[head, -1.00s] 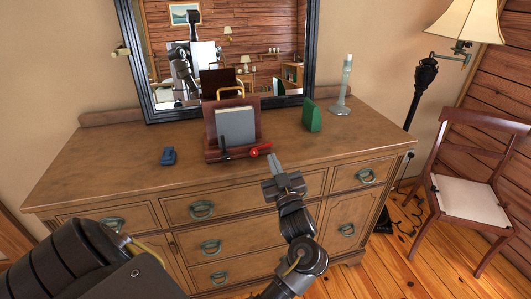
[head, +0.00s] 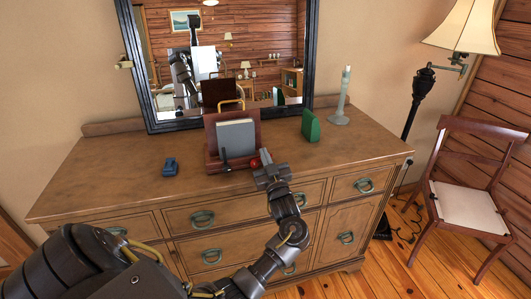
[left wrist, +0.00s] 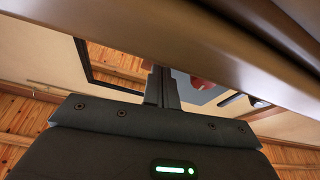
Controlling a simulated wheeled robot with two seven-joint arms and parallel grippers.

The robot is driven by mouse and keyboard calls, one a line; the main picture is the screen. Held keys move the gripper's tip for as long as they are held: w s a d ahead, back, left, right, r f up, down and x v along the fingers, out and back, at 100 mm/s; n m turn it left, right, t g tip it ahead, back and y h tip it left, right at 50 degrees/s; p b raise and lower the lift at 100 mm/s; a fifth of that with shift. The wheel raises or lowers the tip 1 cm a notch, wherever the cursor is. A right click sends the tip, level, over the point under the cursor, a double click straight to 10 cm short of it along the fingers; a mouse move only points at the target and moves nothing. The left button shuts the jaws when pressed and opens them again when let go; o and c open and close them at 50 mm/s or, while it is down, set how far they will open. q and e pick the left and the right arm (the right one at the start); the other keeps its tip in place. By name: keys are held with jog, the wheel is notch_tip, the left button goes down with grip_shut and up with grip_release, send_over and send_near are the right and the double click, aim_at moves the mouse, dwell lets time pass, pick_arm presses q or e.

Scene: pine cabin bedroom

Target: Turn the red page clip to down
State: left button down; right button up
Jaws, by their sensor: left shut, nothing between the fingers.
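The red page clip (head: 254,163) sits at the lower right of the wooden book stand (head: 213,141), below a grey book (head: 237,137). My left gripper (head: 266,157) is shut and empty, its tips right beside the clip. The gripper hides part of the clip, so I cannot tell which way it points or whether the tips touch it. In the left wrist view, a red patch of the clip (left wrist: 201,82) shows just right of the shut fingers (left wrist: 162,87). A dark clip (head: 226,161) is at the stand's lower left. My right gripper is out of view.
The stand is on a wooden dresser (head: 120,180) before a mirror (head: 150,100). A blue item (head: 170,167) lies to the left. A green block (head: 310,126) and a candlestick (head: 342,100) stand to the right. A chair (head: 465,190) is beside the dresser.

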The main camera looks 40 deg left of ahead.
pick_arm(q)
jog(key=shift+f, duration=0.45)
jog(key=shift+f, duration=0.1)
